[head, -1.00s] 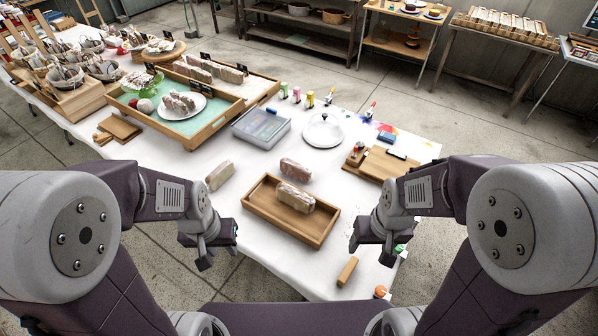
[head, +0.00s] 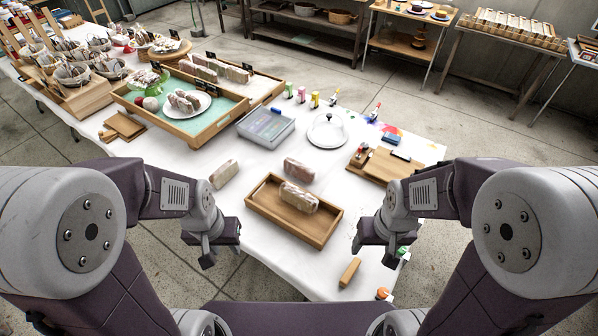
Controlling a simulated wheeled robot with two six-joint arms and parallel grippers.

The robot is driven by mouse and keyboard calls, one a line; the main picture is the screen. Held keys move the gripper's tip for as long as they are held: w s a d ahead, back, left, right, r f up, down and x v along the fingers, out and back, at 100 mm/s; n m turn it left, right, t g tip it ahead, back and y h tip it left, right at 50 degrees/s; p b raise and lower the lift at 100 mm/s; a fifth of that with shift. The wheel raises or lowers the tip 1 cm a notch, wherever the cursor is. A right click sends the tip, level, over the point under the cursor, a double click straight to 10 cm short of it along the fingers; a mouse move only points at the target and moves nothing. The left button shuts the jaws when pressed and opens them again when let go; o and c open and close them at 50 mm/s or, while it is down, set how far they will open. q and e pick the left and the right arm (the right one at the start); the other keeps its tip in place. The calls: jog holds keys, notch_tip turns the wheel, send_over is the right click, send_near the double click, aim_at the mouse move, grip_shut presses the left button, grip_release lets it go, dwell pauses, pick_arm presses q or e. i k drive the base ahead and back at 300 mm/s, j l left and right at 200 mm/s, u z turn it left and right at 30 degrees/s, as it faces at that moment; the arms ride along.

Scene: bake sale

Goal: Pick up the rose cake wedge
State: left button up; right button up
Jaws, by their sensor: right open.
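I cannot make out a rose cake wedge for certain in the head view. Wrapped loaf-shaped pieces show: one (head: 299,196) lies in a wooden tray (head: 262,219), one (head: 298,169) lies on the white cloth behind it, and one (head: 223,173) lies to the left. A clear dome on a white plate (head: 327,141) stands behind; its contents are unclear. My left gripper (head: 212,252) hangs left of the tray, apart from the pieces; its jaw gap is unclear. My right gripper (head: 377,252) is open and empty, right of the tray.
A grey lidded box (head: 266,127), a larger tray with a teal lining (head: 205,138), and wooden boards (head: 384,166) stand around the table's middle. A small wooden block (head: 349,272) lies near the front edge. Baskets crowd the far left.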

aim_at(297, 168)
jog(key=i+j+u, duration=0.3)
jog(key=j, duration=0.2)
jog(key=i+j+u, duration=0.3)
jog(key=i, duration=0.2)
